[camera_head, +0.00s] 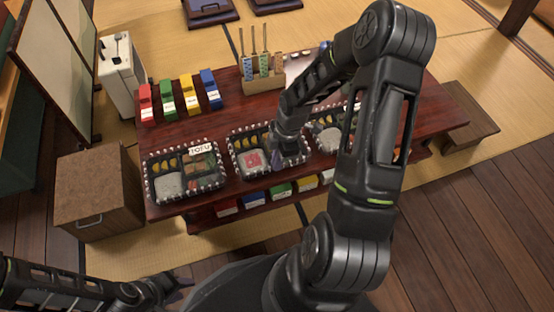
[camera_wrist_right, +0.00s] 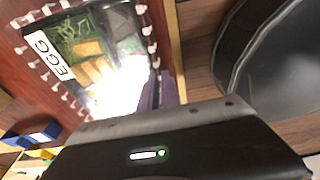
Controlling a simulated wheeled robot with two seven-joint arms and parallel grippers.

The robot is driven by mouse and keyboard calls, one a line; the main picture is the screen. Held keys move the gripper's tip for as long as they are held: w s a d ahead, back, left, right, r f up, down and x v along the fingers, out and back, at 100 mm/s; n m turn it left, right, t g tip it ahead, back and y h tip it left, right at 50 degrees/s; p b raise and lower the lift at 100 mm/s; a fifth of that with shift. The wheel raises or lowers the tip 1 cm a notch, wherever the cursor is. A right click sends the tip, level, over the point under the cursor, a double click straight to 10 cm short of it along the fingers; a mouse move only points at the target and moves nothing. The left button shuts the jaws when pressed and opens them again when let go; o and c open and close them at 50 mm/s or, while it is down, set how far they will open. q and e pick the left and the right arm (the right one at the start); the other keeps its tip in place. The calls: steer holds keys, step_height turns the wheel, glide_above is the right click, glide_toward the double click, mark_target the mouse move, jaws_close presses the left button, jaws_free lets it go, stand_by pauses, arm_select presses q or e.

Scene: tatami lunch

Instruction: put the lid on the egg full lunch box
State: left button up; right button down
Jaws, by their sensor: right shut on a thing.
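The egg lunch box, with its white EGG label, fills the upper left of the right wrist view (camera_wrist_right: 50,56). Green and yellow food shows in its compartments, with strong white glare over one part. In the head view it seems to be the middle box (camera_head: 236,158), though my arm covers its label side. My right gripper (camera_head: 290,155) is low at that box's right side, shut on what seems to be the clear lid. The lid's outline is hard to make out, and the fingertips are mostly hidden. My left gripper (camera_head: 176,284) is low at the front left, away from the table; its opening is unclear.
A TOFU-labelled lunch box (camera_head: 152,192) stands at left on the dark red table (camera_head: 225,110). Another box (camera_head: 325,140) is partly behind my right arm. Coloured cartons (camera_head: 165,100) and a wooden holder (camera_head: 262,84) stand behind. A brown cabinet (camera_head: 98,187) is left of the table.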

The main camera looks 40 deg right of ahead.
steer(key=c, duration=1.5)
jaws_free()
steer(key=o, duration=0.6)
steer(key=shift+c, duration=0.2)
